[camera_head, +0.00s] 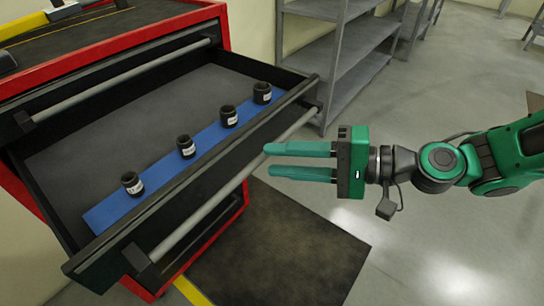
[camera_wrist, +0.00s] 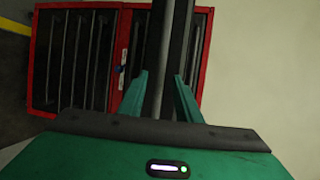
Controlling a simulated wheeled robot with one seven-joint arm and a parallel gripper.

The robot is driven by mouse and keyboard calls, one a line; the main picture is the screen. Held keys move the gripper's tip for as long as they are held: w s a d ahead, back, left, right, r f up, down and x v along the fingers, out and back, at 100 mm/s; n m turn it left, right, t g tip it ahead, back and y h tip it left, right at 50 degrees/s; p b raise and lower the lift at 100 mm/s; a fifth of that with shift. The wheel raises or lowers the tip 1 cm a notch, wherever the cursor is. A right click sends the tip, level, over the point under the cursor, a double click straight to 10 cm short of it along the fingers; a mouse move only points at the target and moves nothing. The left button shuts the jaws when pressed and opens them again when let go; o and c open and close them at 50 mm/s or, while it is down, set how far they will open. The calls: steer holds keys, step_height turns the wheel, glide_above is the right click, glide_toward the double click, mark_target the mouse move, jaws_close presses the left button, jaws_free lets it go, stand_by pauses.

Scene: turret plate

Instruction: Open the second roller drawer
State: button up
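The second roller drawer (camera_head: 120,110) of the red roller cabinet (camera_head: 225,25) is pulled far out, below a shut upper drawer (camera_head: 110,75). Its long grey handle bar (camera_head: 210,205) runs along the front. My green gripper (camera_head: 268,160) is to the right of the drawer front, its fingertips at the bar. In the wrist view, the bar (camera_wrist: 160,65) passes between the two fingers, with gaps visible on both sides, so the gripper (camera_wrist: 160,82) looks open. Exact contact with the bar cannot be told.
A blue strip (camera_head: 160,175) with several black cylinders with white labels lies in the drawer. Grey shelves (camera_head: 350,55) stand behind, close to the drawer's far corner. A dark mat (camera_head: 290,250) lies on the floor in front. Open floor extends to the right.

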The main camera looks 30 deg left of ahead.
steer(key=v, duration=0.8)
steer(key=shift+d, duration=0.1)
steer(key=w+d+f+t+h, duration=0.4)
steer(key=w+d+f+h, duration=0.2)
steer(key=d+f, duration=0.45)
steer(key=w+d+m+t+h, duration=0.1)
steer(key=d+h, duration=0.1)
steer(key=d, duration=0.7)
steer(key=w+d+m+t+h, duration=0.1)
steer(key=w+d+h, duration=0.1)
steer(key=d, duration=0.6)
steer(key=s+d+r+m+h, duration=0.1)
steer(key=s+d, duration=0.3)
steer(key=d, duration=0.4)
steer(key=s+d+r+m+h, duration=0.1)
steer(key=s+d+m+h, duration=0.1)
steer(key=s+d, duration=0.3)
steer(key=s+d+r+m+g+h, duration=0.1)
steer(key=s+d+m, duration=0.3)
steer(key=d, duration=0.8)
steer(key=shift+s+r+h, duration=0.5)
steer(key=shift+r, duration=0.1)
